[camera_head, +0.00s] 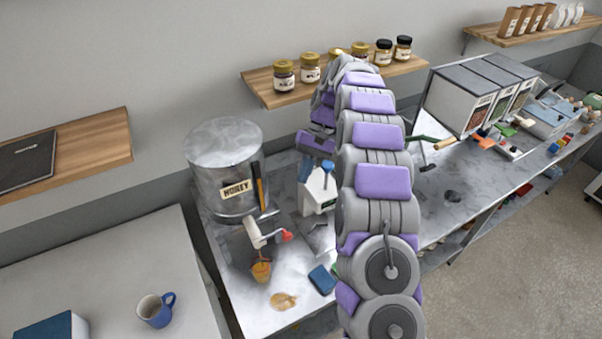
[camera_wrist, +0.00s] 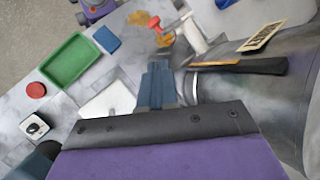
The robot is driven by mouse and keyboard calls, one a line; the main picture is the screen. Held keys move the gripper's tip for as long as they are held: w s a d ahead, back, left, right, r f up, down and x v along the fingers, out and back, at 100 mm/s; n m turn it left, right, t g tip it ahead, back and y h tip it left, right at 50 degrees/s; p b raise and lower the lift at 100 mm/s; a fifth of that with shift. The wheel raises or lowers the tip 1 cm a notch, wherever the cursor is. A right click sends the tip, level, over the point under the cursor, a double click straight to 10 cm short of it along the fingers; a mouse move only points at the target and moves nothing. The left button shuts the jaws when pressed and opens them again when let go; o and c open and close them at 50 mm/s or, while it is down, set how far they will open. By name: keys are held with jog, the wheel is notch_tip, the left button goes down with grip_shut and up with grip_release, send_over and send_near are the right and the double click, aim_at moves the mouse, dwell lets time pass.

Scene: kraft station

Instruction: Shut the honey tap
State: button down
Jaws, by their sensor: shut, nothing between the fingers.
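The honey tank (camera_head: 228,160) is a grey metal drum with a HONEY label, at the left end of the metal bench. Its tap (camera_head: 257,236) is white with a red handle (camera_head: 287,235) sticking out to the right. The tap (camera_wrist: 191,33) and red handle (camera_wrist: 154,22) also show in the wrist view, beyond my fingertips. A small jar (camera_head: 261,272) with honey colour stands beneath the tap. I cannot tell whether honey is flowing. My gripper (camera_wrist: 158,66) is shut and empty, beside the tank and apart from the handle. My arm hides part of the bench.
A honey puddle (camera_head: 283,301) and a blue sponge (camera_head: 321,279) lie in front of the tap. A dark-handled tool (camera_wrist: 250,65) is against the tank. A green tray (camera_wrist: 68,60) is on the bench. A jar shelf (camera_head: 270,96) is behind.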

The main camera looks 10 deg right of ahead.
jog(key=shift+p+v, duration=1.25)
jog(key=shift+p, duration=0.1)
jog(key=n+t+h+b, duration=0.4)
jog(key=h+b, duration=0.1)
jog(key=b, duration=0.7)
send_over(284, 231)
jog(key=w, duration=0.3)
notch_tip(284, 231, down, 11)
jog(key=shift+s+a+f, duration=0.1)
jog(key=shift+s+f, duration=0.2)
jog(key=shift+s, duration=0.4)
jog(key=shift+s+d+f, duration=0.25)
jog(key=shift+s+f, duration=0.35)
jog(key=shift+s, duration=0.05)
jog(key=shift+y, duration=0.3)
